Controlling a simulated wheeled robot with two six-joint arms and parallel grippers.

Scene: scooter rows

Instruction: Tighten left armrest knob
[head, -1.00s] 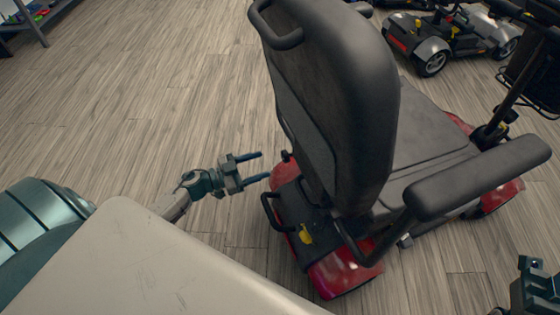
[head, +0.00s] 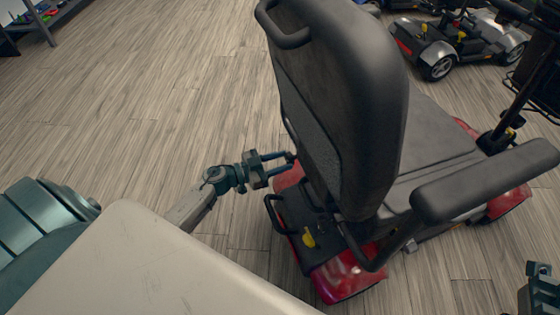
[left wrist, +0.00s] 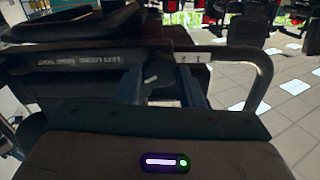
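The red scooter's seat (head: 340,110) stands with its back towards me in the head view. A small dark knob (head: 290,156) shows at the left side of the seat, above the red rear body. My left gripper (head: 285,163) is open, with its two fingertips at the knob; I cannot tell whether they touch it. In the left wrist view a dark rounded part (left wrist: 158,76), apparently the knob, lies between the two spread fingers, below a marked bar (left wrist: 195,57). My right gripper (head: 538,285) is at the lower right edge, with its fingertips unclear.
The right armrest (head: 485,182) sticks out from the seat towards the right. A dark rear frame with a yellow part (head: 309,239) is below the left gripper. Another scooter (head: 440,45) stands at the back right. The wooden floor (head: 150,100) to the left is clear.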

